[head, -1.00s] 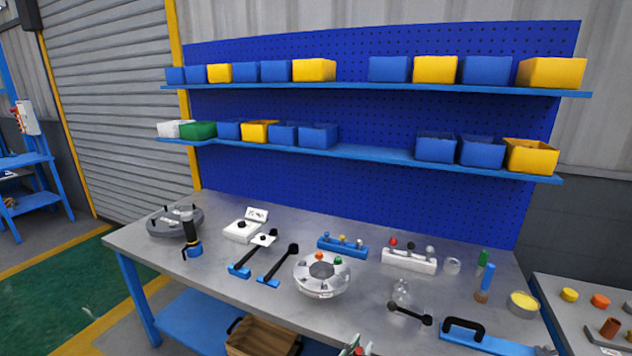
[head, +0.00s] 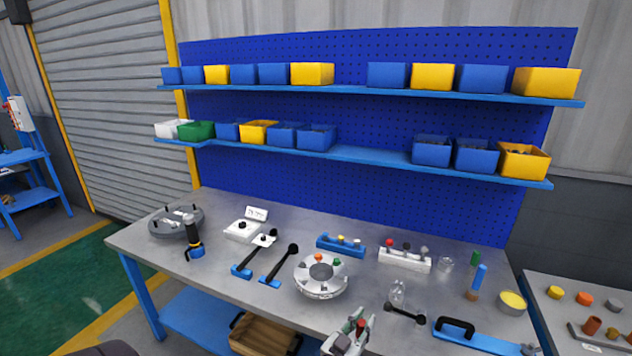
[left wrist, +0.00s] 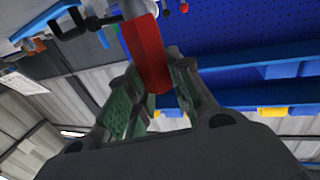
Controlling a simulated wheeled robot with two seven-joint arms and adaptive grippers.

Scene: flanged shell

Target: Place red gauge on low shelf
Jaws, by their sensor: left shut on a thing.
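The red gauge (left wrist: 148,55) is a long red block in the left wrist view, between the fingers of my left gripper (left wrist: 153,88). The gripper is shut on it, and the gauge sticks out past the fingertips. In the head view my left gripper (head: 350,333) is at the bottom, over the bench's front part, with a small bit of red near its tips. The low shelf (head: 370,155) is the lower blue board on the pegboard, well above and behind the gripper. It has a bare stretch between its left and right bins. My right gripper is not seen.
Bins stand on both shelves, including a yellow one (head: 524,160) at the low shelf's right end.

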